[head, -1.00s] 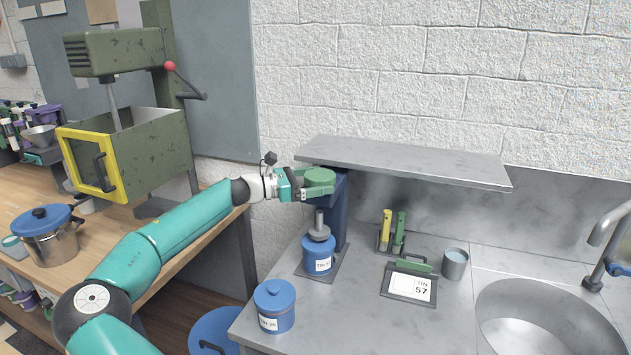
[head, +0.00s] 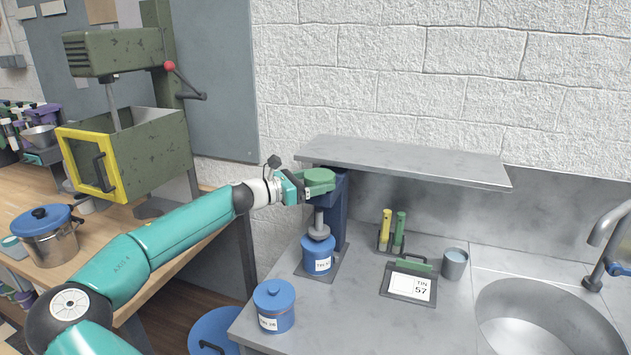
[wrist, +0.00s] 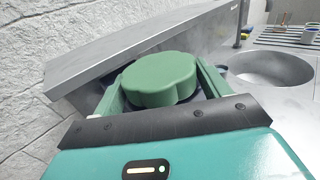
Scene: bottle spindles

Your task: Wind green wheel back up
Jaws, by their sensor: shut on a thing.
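The green wheel (head: 319,177) is a lobed knob on top of a dark blue press (head: 338,215). It also shows in the wrist view (wrist: 160,78), between my gripper's two green fingers. My gripper (head: 308,187) is shut on the wheel from the left side. Below the wheel, a grey spindle with a round pad (head: 319,232) stands over a blue labelled tin (head: 318,256). The pad appears to be on or very close to the tin's top; I cannot tell which.
A metal shelf (head: 410,162) hangs just behind and right of the wheel. A blue lidded tin (head: 274,305), a sign reading TIN 57 (head: 409,284), a yellow and a green tube (head: 392,230), a grey cup (head: 455,264) and a sink (head: 545,320) are on the counter.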

